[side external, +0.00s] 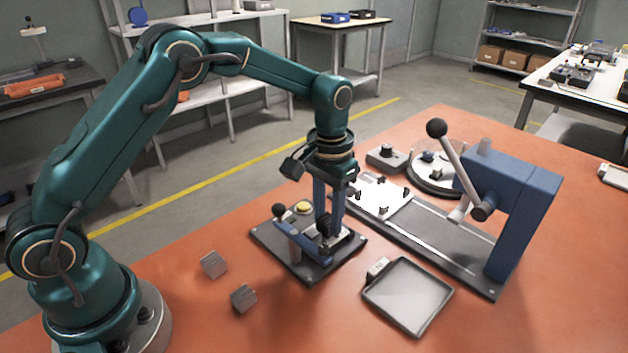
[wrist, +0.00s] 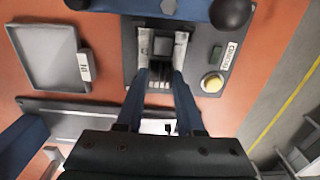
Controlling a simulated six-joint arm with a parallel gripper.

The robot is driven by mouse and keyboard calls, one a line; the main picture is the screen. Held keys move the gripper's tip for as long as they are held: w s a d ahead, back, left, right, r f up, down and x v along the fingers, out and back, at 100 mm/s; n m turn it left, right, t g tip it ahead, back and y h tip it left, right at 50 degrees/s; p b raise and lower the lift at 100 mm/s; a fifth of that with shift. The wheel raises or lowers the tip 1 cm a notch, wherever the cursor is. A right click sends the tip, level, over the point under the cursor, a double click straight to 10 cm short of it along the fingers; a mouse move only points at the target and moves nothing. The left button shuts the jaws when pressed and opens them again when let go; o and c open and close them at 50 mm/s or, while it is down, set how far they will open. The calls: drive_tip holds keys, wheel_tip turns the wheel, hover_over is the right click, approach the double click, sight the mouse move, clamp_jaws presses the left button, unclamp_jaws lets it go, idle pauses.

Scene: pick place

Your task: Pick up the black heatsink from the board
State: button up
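The black heatsink (side external: 323,226) is a small dark finned block low in the press fixture (side external: 297,250). In the wrist view the heatsink (wrist: 159,79) shows between the fingertips. My gripper (side external: 328,222) points straight down over the fixture, its two blue fingers apart and reaching either side of the heatsink. In the wrist view my gripper (wrist: 162,73) has a gap about as wide as the heatsink; I cannot tell whether the fingers press on it. The board under it is mostly hidden.
The fixture has a ball-ended lever (side external: 279,212) and a yellow button (wrist: 212,83). Two grey finned blocks (side external: 214,264) (side external: 243,298) lie to the left. An empty grey tray (side external: 409,296) lies front right. A blue lever press (side external: 515,215) stands behind it. The orange table's front is clear.

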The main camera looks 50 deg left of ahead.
sight(327, 218)
drive_tip(key=shift+r, duration=3)
clamp_jaws()
drive_tip(key=shift+a, duration=0.1)
